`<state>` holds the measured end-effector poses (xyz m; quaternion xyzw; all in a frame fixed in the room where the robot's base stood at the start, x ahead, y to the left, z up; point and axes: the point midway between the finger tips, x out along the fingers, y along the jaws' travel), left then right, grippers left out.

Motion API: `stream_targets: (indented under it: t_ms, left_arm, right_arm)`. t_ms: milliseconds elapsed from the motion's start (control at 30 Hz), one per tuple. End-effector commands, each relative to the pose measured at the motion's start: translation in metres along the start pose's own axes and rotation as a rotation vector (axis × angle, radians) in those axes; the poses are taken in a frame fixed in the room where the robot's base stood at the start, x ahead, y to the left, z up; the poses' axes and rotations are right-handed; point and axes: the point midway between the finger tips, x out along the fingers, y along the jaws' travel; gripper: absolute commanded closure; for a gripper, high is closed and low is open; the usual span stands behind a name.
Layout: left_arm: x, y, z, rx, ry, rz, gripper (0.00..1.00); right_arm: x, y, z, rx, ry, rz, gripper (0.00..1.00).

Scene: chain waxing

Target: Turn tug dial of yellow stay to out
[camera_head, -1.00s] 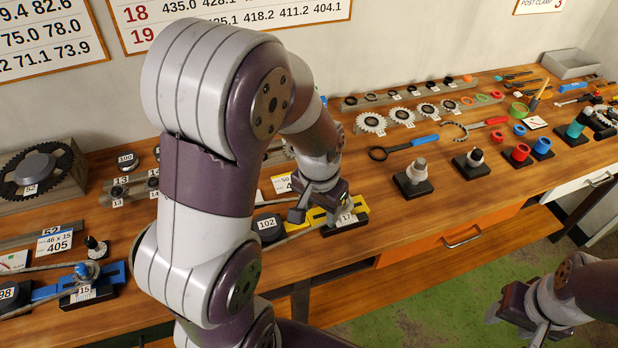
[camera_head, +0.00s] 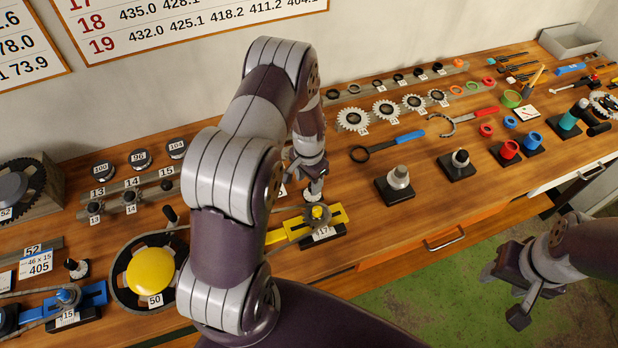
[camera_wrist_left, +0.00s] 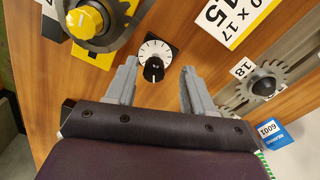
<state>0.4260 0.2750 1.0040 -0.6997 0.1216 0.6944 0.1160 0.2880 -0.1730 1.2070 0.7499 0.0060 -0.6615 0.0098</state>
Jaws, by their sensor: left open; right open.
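The yellow stay (camera_head: 345,213) lies near the front edge of the bench, left of centre, with a grey cog on it and a tag reading 17. In the left wrist view its yellow knob (camera_wrist_left: 88,22) is at top left. My right gripper (camera_head: 504,294) is open and empty, off the bench front.
A chainring with a yellow cap (camera_head: 150,272) and a blue stay (camera_head: 90,298) lie to the left. Sprockets (camera_head: 354,119) line a rail behind. Bench top between is partly clear.

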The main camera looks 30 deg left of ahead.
Motion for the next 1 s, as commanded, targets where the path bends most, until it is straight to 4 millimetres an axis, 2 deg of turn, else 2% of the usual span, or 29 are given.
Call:
stream_targets:
  t_ms: [200, 433, 467, 600, 633, 1000]
  left_arm:
    - [0.016, 0.0, 0.0, 0.001, 0.0, 0.0, 0.47]
    - [0.017, 0.0, -0.001, 0.0, 0.001, 0.0, 0.47]
    - [0.017, 0.0, -0.001, 0.0, 0.001, 0.0, 0.51]
    - [0.017, 0.0, -0.001, 0.0, 0.001, -0.001, 0.96]
    - [0.017, 0.0, -0.001, 0.0, 0.002, -0.001, 1.0]
    - [0.016, -0.001, -0.003, -0.001, 0.006, -0.004, 1.0]
  right_arm:
    - [-0.005, 0.0, -0.001, 0.0, 0.0, 0.0, 0.48]
    - [-0.004, 0.0, -0.001, 0.0, 0.0, 0.0, 0.48]
    - [-0.004, 0.0, -0.001, 0.0, 0.0, 0.0, 0.48]
    - [-0.004, 0.0, -0.001, 0.0, 0.0, 0.0, 0.48]
    - [-0.004, 0.0, -0.001, 0.0, 0.0, 0.0, 0.48]
    - [-0.004, 0.0, -0.001, 0.0, 0.0, 0.0, 0.48]
